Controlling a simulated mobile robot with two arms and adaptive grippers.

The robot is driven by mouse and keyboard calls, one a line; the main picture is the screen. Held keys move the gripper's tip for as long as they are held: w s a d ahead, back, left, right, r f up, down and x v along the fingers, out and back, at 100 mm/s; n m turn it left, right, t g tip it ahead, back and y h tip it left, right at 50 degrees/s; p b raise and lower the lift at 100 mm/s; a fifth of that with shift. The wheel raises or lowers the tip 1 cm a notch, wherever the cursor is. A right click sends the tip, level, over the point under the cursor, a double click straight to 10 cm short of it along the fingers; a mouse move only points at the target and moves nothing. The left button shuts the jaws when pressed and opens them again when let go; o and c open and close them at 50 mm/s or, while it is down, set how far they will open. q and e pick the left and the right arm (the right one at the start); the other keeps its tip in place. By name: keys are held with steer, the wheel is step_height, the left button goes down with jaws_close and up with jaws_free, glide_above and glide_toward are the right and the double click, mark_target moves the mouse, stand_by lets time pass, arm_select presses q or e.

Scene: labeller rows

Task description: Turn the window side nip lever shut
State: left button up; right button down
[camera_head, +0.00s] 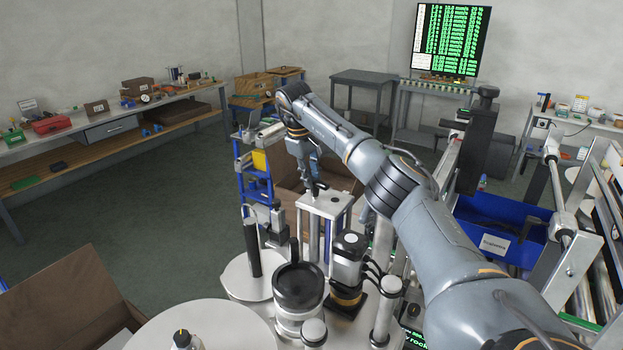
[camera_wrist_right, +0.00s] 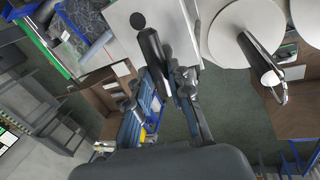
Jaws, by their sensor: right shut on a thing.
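A dark nip lever (camera_wrist_right: 151,45) shows in the right wrist view, over a pale metal plate (camera_wrist_right: 122,24) with a round dark spot on it. My right gripper (camera_wrist_right: 172,84) is shut on the lever, with its fingers close around the handle's lower end. In the head view my right arm comes in from the right and reaches down, and the right gripper (camera_head: 312,180) is just above the pale top plate (camera_head: 330,204) of the roller unit. The lever's handle is mostly hidden there by the gripper. My left gripper is not in view.
White discs (camera_head: 205,325) and a black-topped cylinder (camera_head: 298,287) stand in front of the roller unit. A dark motor-like block (camera_head: 349,250) is close on its right. An open cardboard box (camera_head: 65,305) lies at lower left. Open floor (camera_head: 190,190) lies to the left.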

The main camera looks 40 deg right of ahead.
steer(key=shift+w+m+g+b, duration=0.1)
steer(key=shift+m+g+b, duration=0.2)
steer(key=shift+m+b, duration=0.75)
steer(key=shift+d+m, duration=0.1)
steer(key=shift+m, duration=0.15)
steer(key=c, duration=1.2)
jaws_free()
steer(key=shift+r, duration=0.1)
steer(key=v, duration=1.1)
steer(key=shift+r, duration=0.4)
